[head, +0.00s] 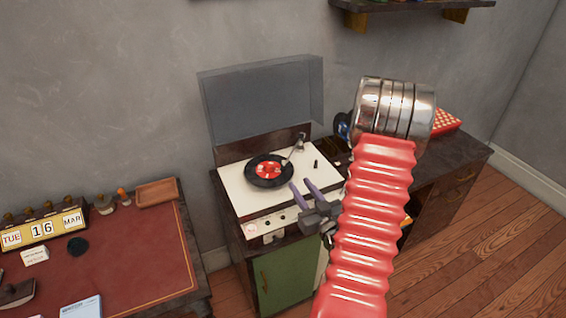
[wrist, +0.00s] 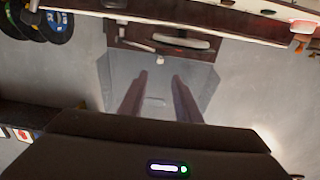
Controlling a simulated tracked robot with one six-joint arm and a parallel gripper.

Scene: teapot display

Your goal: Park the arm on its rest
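The record player (head: 233,196) has a white deck, and a black record with a red label (head: 268,171) lies on it. The thin grey tonearm (head: 292,154) runs from its pivot at the deck's back right, and its free end appears to be over the record's right edge. I cannot tell whether it touches. The arm's rest is not clear at this size. My gripper (head: 300,182) has its two purple fingers apart and empty. It appears in front of the record and tonearm, above the deck's front. The wrist view also shows the gripper (wrist: 160,76) with nothing between the fingers.
The clear lid (head: 258,98) stands raised behind the deck. A small black piece (head: 317,163) is on the deck's right. A red-topped desk (head: 140,248) with a calendar (head: 42,230) stands at left. A dark cabinet (head: 455,160) is at right. My red arm hides part of it.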

